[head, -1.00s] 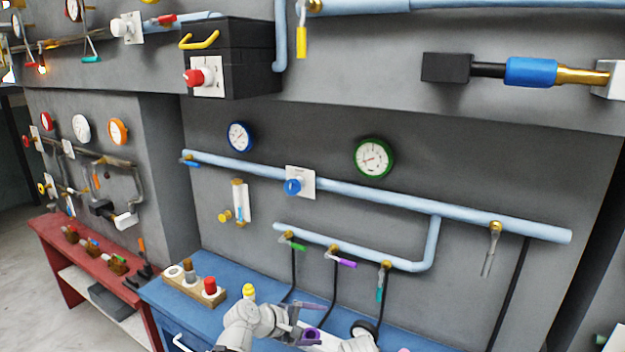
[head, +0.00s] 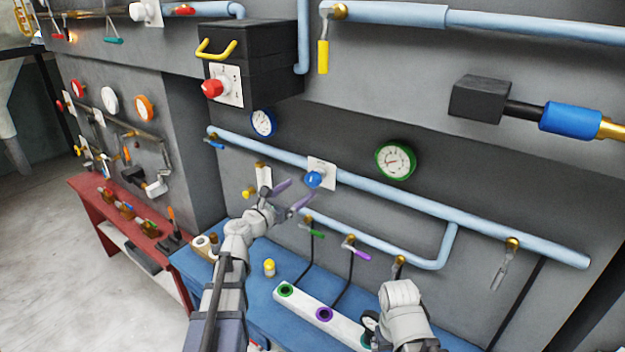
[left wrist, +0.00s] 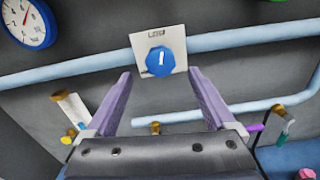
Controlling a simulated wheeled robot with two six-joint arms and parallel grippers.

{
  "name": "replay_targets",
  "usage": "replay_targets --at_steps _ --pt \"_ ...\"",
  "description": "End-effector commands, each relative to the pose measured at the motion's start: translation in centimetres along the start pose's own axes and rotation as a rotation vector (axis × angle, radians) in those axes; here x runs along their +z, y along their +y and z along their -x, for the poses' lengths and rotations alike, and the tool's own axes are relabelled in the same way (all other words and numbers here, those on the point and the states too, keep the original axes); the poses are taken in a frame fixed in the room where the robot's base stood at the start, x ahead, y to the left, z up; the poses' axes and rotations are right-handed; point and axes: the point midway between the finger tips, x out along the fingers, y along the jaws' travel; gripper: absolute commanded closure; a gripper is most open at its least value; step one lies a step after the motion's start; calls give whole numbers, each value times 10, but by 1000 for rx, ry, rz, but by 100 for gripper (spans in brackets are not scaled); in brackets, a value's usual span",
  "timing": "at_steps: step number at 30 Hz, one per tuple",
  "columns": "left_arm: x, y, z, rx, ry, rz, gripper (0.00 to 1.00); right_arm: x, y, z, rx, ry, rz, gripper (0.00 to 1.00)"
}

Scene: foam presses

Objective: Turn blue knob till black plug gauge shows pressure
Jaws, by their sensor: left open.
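The blue knob (head: 314,179) sits on a white plate on the light-blue wall pipe. It also shows in the left wrist view (left wrist: 160,62), with a white mark on its face. My left gripper (head: 296,194) is open and empty in front of the knob. In the left wrist view its purple fingers (left wrist: 160,76) spread below and to either side of the knob, apart from it. A black-rimmed gauge (head: 370,324) stands at the white socket block (head: 300,301) on the blue bench, partly hidden by my right arm; its reading is too small to tell. My right gripper is not visible.
A green-rimmed gauge (head: 395,161) and a blue-rimmed gauge (head: 263,123) hang on the wall. A black box with a red knob (head: 213,88) juts out above. Green and purple valve handles (head: 356,253) hang below the pipe. A yellow plug (head: 269,267) stands on the bench.

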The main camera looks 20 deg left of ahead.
Motion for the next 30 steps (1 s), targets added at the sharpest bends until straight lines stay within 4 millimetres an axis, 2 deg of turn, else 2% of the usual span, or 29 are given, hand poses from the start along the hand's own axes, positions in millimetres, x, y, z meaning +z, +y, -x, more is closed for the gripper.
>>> replay_targets --at_steps 12,16,23,30 --pt "0 1 -62 -3 1 -2 11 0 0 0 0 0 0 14" --pt "0 0 -69 -3 1 -2 11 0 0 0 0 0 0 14" --pt "0 -1 -69 -2 1 -2 11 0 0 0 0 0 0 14" --pt "0 -1 -69 -2 1 -3 38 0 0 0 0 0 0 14"
